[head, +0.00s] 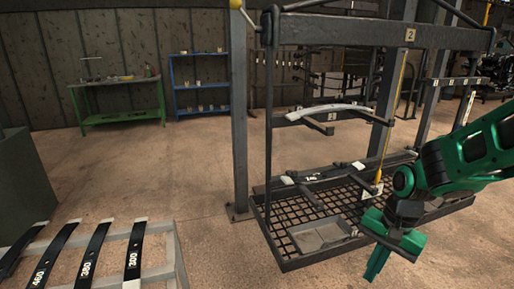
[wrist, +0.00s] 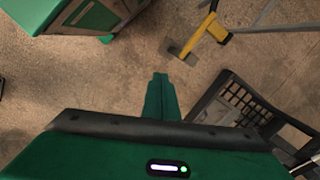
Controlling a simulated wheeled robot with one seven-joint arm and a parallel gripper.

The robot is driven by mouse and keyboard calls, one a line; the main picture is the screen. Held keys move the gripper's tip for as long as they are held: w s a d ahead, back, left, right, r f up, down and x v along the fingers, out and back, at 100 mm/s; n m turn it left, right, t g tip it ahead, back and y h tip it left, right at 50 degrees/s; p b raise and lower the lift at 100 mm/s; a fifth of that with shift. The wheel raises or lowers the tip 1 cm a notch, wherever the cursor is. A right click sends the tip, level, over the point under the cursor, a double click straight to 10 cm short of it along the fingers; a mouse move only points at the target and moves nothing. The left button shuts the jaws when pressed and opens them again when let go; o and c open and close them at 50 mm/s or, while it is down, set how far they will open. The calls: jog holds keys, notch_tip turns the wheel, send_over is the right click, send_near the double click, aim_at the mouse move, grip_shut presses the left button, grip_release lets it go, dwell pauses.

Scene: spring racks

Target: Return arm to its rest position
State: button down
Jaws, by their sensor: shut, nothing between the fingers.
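My green and black arm reaches in from the right in the head view. My gripper (head: 376,263) hangs down in front of the hanging rack's right part, above the floor, with its fingers together. In the wrist view my gripper (wrist: 160,84) shows as one closed green shape over bare floor, with nothing held. The hanging rack (head: 370,33), marked 2, carries a light curved spring (head: 330,111) on its upper arms. A dark spring (head: 312,177) marked 140 rests on lower arms.
The mesh base (head: 285,222) of the rack holds a grey tray (head: 318,236). A low frame (head: 178,254) with several numbered dark springs stands at lower left. A green bench (head: 118,83) and a blue shelf (head: 202,87) are at the back. The left-centre floor is clear.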

jog(key=s+d+r+n, duration=0.1)
jog(key=s+d+r, duration=0.3)
jog(key=s+d, duration=0.2)
jog(key=s+d+r+n+h, duration=0.1)
jog(key=s+d+r, duration=0.3)
jog(key=s, duration=0.5)
jog(key=d, duration=0.2)
jog(key=shift+s+d+r+n, duration=0.15)
jog(key=shift+d+r+n, duration=0.1)
jog(key=shift+d+n, duration=0.15)
jog(key=shift+w+f, duration=0.25)
jog(key=shift+w, duration=0.4)
